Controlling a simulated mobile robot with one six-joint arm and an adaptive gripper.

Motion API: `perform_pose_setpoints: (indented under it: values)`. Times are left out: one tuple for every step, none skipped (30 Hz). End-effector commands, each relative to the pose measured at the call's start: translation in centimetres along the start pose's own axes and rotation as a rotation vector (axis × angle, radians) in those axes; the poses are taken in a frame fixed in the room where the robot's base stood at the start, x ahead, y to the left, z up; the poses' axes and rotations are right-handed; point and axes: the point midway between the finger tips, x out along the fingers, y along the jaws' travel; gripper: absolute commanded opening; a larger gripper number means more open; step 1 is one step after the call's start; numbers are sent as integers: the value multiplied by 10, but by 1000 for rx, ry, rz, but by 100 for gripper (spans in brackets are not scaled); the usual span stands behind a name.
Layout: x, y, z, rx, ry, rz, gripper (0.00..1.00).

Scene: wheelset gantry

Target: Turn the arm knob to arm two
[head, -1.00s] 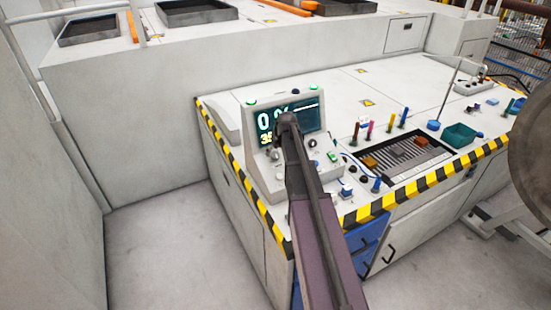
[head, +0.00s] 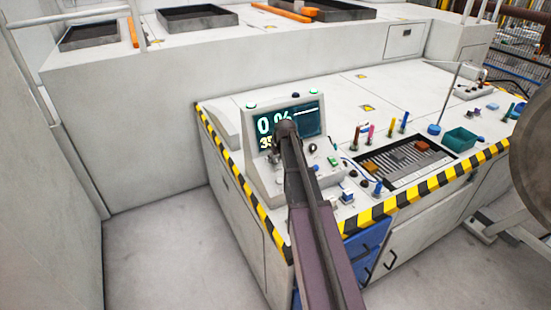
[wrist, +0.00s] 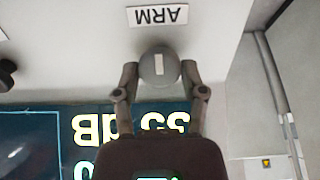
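The arm knob (wrist: 160,68) is a round grey knob with a pale bar mark, below the ARM label (wrist: 160,16), which reads upside down in the wrist view. The bar stands upright in that view. My gripper (wrist: 159,70) has one finger on each side of the knob, with the fingertips against its sides. In the head view my gripper (head: 286,128) is in front of the console box (head: 262,182), and my arm hides the knob there. Position names around the knob are not readable.
The console's display (head: 310,120) shows "0 %" and a partly hidden lower line. A dark knob (wrist: 6,75) sits at the wrist view's left edge. Buttons, a slotted tray (head: 440,158), coloured pens and a green bin (head: 461,139) stand to the right.

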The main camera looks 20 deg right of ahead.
Motion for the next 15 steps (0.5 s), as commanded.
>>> perform_pose_setpoints:
  values:
    - [0,0,0,0,-1,-1,6]
    - [0,0,0,0,-1,-1,6]
    - [0,0,0,0,-1,-1,6]
    - [0,0,0,1,-1,-1,6]
    - [0,0,0,2,-1,-1,6]
    - [0,0,0,4,-1,-1,6]
    - [0,0,0,6,-1,-1,6]
    - [0,0,0,10,-1,-1,6]
    - [0,0,0,16,-1,-2,6]
    - [0,0,0,22,-1,-2,6]
    - [0,0,0,30,-1,-2,6]
    - [0,0,0,40,-1,-3,6]
    - [0,0,0,50,-1,-3,6]
    - [0,0,0,62,-1,-3,6]
    - [0,0,0,79,-1,-4,6]
